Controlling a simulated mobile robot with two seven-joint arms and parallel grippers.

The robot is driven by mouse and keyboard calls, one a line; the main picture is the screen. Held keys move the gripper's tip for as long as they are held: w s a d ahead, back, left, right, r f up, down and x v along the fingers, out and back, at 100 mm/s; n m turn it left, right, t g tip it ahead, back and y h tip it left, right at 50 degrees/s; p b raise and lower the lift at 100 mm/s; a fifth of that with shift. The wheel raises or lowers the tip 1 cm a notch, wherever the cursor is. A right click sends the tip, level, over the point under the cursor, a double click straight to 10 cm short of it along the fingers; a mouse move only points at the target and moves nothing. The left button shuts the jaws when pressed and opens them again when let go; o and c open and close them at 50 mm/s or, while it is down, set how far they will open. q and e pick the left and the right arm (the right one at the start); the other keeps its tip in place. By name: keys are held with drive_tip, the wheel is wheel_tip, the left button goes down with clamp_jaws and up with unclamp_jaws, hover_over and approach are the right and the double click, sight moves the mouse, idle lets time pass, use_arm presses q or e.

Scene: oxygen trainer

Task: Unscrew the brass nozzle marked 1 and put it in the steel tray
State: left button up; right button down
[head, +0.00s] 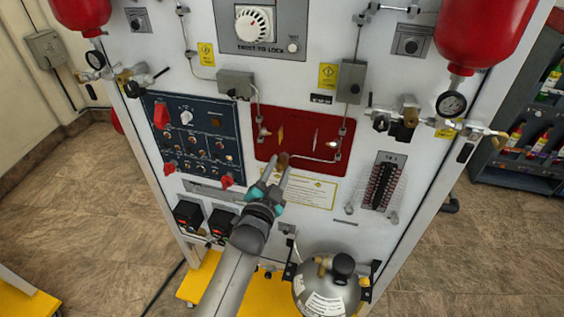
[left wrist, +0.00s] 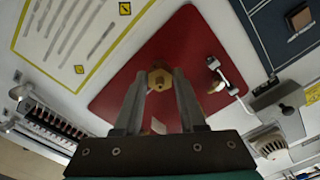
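My left gripper (head: 280,165) is in front of the lower edge of the red panel (head: 300,120). Its fingers are close on both sides of a brass nozzle (left wrist: 160,78), seen hexagonal and end-on in the left wrist view. The nozzle fills the gap between the fingertips and also shows at the tips in the head view (head: 283,158). I cannot read a number on it. Another brass fitting (left wrist: 215,86) sits on the panel beside the fingers; a brass piece (head: 332,145) shows at the panel's right. I cannot clearly identify the steel tray. My right gripper is out of view.
A blue switch panel (head: 195,135) with red knobs is left of the red panel. A yellow-edged placard (head: 305,192) lies below it. A grey gas cylinder (head: 325,290) stands low at the front. Red bottles with gauges (head: 452,104) flank the board.

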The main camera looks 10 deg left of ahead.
sight(278, 171)
use_arm(q)
drive_tip(key=o, duration=0.4)
drive_tip(key=shift+s+p, duration=0.85)
drive_tip(key=shift+s, duration=1.1)
drive_tip(key=m, duration=0.3)
drive_tip(key=shift+m, duration=0.3)
drive_tip(key=shift+m, duration=1.7)
